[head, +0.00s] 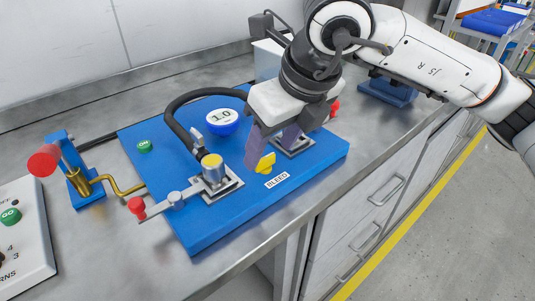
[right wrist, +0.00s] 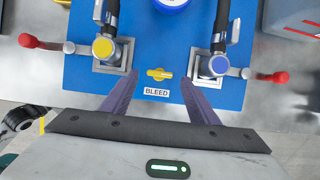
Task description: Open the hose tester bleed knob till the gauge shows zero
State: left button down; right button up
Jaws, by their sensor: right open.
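The hose tester is a blue plate (head: 180,228) on the steel bench. Its yellow bleed knob (head: 265,163) sits behind a white BLEED label (head: 277,180). The round gauge (head: 222,118) reads 1.0. In the right wrist view the yellow knob (right wrist: 159,74) lies with its bar roughly sideways, ahead of the fingertips. My right gripper (head: 272,148) is open and empty above the plate, its purple fingers close to the knob. In the wrist view the open fingers (right wrist: 158,82) stand one on each side of it. Whether they touch it, I cannot tell. My left gripper is not in view.
Clamped fittings with a yellow cap (head: 212,160) and a blue cap (right wrist: 218,66) flank the knob. Red-tipped levers (head: 137,205) reach outward. A black hose (head: 180,104) arches over the plate. A red-handled pump (head: 44,160) stands at left. The bench front is bare.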

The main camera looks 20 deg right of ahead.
aim_at(266, 158)
jog(key=shift+x, duration=1.55)
jog(key=shift+c, duration=0.5)
jog(key=c, duration=1)
jog(key=shift+o, duration=0.2)
